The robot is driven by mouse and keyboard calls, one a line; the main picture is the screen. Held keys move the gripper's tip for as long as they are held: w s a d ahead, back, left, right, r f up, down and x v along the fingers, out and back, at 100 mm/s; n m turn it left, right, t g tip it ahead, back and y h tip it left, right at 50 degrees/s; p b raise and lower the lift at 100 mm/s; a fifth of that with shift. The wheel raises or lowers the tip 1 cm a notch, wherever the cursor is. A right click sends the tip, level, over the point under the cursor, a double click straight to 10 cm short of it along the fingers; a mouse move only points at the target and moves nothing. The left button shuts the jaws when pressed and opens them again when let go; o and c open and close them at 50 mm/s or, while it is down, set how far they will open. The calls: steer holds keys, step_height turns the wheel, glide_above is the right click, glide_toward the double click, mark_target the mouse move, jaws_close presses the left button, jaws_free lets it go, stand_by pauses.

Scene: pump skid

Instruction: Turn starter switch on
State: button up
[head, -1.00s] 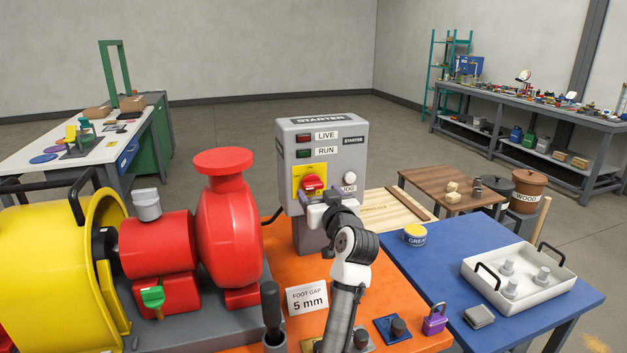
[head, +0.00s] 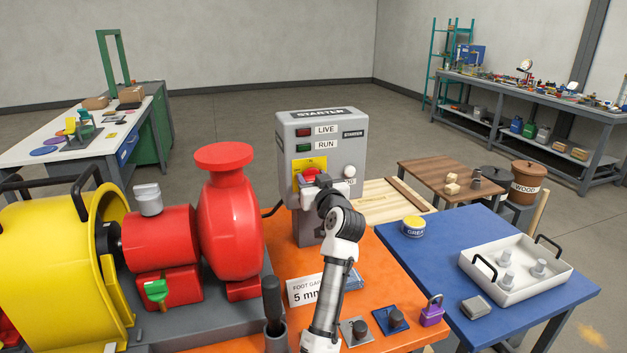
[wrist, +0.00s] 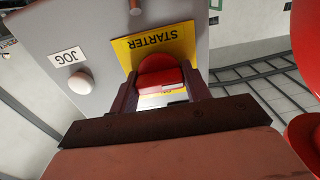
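The grey starter box (head: 352,155) stands upright on the orange bench. Its red starter switch (head: 311,174) sits on a yellow plate (head: 303,164), and also shows in the wrist view (wrist: 160,78). My gripper (head: 310,188) is at the front of the switch. In the wrist view my gripper (wrist: 161,92) has one finger on each side of the red handle, with no clear gap. The handle lies roughly across the picture there, slightly tilted. My gripper hides the lower part of the plate. The LIVE lamp (head: 303,132) and RUN lamp (head: 303,148) look dark.
The white JOG button (wrist: 79,80) is close beside the switch. The red pump (head: 228,225) stands to the left of the box. The blue table (head: 425,262) is at right.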

steer(key=shift+c, duration=0.7)
steer(key=shift+o, duration=0.2)
steer(key=shift+m, duration=0.4)
steer(key=m, duration=0.3)
steer(key=shift+m, duration=0.4)
steer(key=m+p, duration=0.1)
steer(key=m, duration=0.3)
steer(key=shift+m+p, duration=0.3)
steer(key=m+p, duration=0.2)
steer(key=m, duration=0.3)
steer(key=shift+d+m+p, duration=0.1)
steer(key=shift+m+p, duration=0.35)
steer(key=shift+m, duration=1.35)
steer(key=shift+f, duration=0.1)
steer(key=o, duration=1)
steer(key=shift+c, duration=0.2)
